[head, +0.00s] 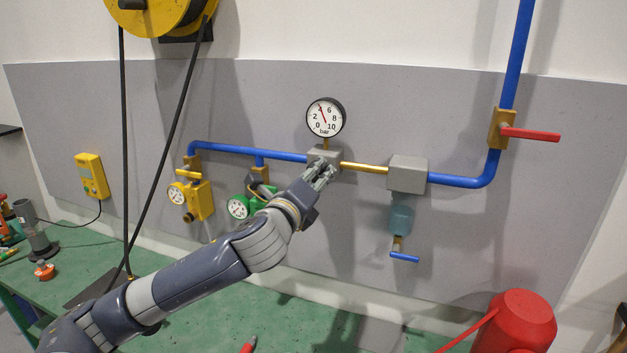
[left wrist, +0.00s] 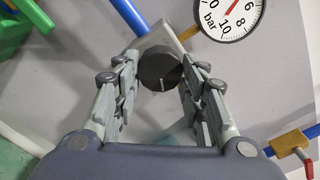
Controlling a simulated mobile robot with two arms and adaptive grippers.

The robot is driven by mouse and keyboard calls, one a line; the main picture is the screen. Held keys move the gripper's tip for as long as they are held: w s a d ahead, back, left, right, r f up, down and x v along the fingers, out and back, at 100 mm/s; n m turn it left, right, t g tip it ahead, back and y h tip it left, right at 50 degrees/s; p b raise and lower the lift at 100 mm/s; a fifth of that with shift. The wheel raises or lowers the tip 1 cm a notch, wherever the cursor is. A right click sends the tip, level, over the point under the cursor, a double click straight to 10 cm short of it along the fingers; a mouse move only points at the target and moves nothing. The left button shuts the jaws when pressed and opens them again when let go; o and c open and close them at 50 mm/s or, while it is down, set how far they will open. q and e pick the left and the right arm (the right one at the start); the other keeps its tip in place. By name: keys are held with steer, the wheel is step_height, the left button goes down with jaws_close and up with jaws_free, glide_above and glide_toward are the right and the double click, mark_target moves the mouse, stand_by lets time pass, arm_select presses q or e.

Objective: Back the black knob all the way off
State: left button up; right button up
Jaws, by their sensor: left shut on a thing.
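The black knob (left wrist: 160,68) shows in the left wrist view, on the front of a grey regulator block. My left gripper (head: 321,172) reaches up to the block (head: 318,152) under the pressure gauge (head: 325,117). It also shows in the left wrist view (left wrist: 158,85), with its fingers on either side of the knob, shut on it. In the head view the fingers hide the knob. The gauge needle points up and slightly left. My right gripper is not in view.
Blue pipe (head: 238,151) runs left of the block; a brass pipe (head: 364,168) leads right to a grey filter (head: 407,175). Yellow (head: 200,200) and green (head: 238,206) fittings hang left, close to my arm. A red-handled valve (head: 530,134) is upper right.

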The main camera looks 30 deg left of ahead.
arm_select(q)
steer(key=n, duration=0.6)
steer(key=shift+r, duration=0.1)
steer(key=shift+a+r+n+p, duration=0.1)
steer(key=shift+r+n+p, duration=0.1)
steer(key=shift+n, duration=2.7)
steer(key=shift+r+n+p, duration=0.15)
steer(key=shift+n+p, duration=0.05)
steer(key=shift+n, duration=2.7)
steer(key=shift+a+r+n+p, duration=0.1)
steer(key=shift+r+n+p, duration=0.1)
steer(key=shift+n, duration=2.7)
steer(key=o, duration=0.9)
steer(key=shift+o, duration=0.8)
steer(key=shift+w+f, duration=0.15)
steer(key=shift+f, duration=0.1)
